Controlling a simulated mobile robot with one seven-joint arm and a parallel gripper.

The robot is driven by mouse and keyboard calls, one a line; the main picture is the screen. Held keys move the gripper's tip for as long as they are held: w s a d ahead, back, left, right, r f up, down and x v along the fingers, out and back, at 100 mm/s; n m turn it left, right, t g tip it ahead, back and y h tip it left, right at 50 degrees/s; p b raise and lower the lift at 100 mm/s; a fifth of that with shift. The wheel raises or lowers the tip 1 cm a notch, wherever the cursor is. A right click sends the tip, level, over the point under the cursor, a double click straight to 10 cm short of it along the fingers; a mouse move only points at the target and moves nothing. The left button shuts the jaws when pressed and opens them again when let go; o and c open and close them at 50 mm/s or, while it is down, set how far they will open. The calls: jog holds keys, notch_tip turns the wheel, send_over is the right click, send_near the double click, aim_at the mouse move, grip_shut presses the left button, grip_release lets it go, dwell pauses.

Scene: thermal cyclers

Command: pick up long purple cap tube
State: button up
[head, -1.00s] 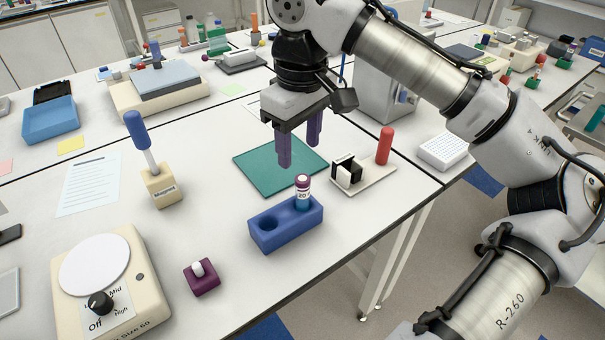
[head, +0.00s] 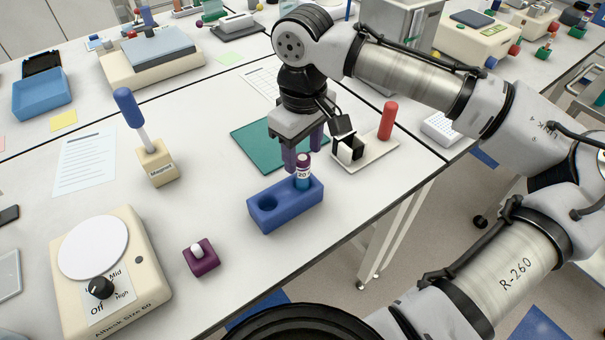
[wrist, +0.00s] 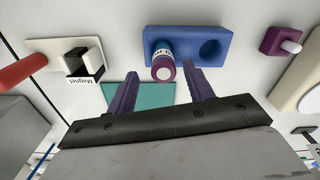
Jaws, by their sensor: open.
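The long tube with the purple cap (head: 303,172) stands upright in the right hole of a blue two-hole rack (head: 270,212). The rack's left hole is empty.
A small purple block with a white-topped tube (head: 201,257) stands front left. A magnet holder with a red post (head: 387,120) is close on the right. A teal mat (head: 250,150) lies behind. A vortex mixer (head: 110,280) stands at left front. The bench edge is near the rack.

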aim_at(303, 178)
jog(key=shift+s+a+f+p, duration=0.15)
jog(key=shift+f+p, duration=0.1)
jog(key=shift+f, duration=0.85)
jog(key=shift+s+d+f+p, duration=0.1)
jog(key=shift+s+f+p, duration=0.1)
jog(key=shift+f, duration=0.9)
jog(key=c, duration=1.1)
jog(key=shift+o, duration=0.2)
jog(key=shift+r, duration=0.15)
